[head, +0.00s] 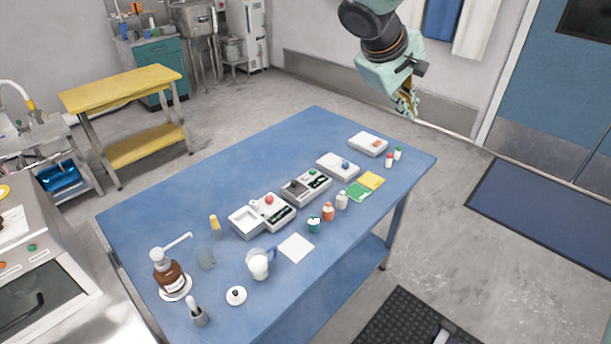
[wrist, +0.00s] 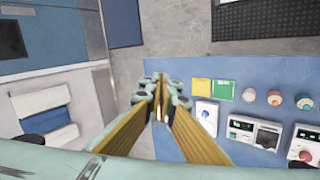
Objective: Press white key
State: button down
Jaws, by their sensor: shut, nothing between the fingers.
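Several white devices with coloured buttons or knobs stand on the blue table (head: 235,187). One device with a red knob (head: 268,199) has an open tray and a dark panel. Another has a green button (head: 312,171), one a blue knob (head: 345,165), and one an orange button (head: 376,144). I cannot single out a white key at this size. My gripper (head: 407,104) is up in the air beyond the table's back right corner, apart from all devices. In the wrist view its fingers (wrist: 161,92) are shut and empty, left of the blue-knob device (wrist: 206,118).
Yellow (head: 371,180) and green (head: 358,192) pads lie near the right edge, with small bottles (head: 328,212) beside them. A brown pump bottle (head: 167,270) and a white-filled jug (head: 259,265) stand at the front. The table's back left is clear.

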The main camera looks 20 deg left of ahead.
jog(key=w+a+f+n+t+p, duration=0.1)
jog(key=w+a+f+n, duration=0.2)
jog(key=a, duration=0.4)
jog(key=w+a+f+n+p, duration=0.1)
jog(key=a+f+n+p, duration=0.15)
jog(key=a+f, duration=0.3)
jog(key=n+t+y+p, duration=0.1)
jog(key=n+p, duration=0.1)
jog(key=n, duration=0.6)
send_over(305, 178)
notch_tip(305, 178, down, 11)
jog(key=shift+w+a+f+m, duration=0.1)
jog(key=shift+m, duration=0.15)
jog(key=shift+f, duration=0.15)
jog(key=shift+f+b, duration=0.8)
jog(key=shift+f, duration=2.1)
jog(key=shift+f+b, duration=1.2)
jog(key=shift+f, duration=0.1)
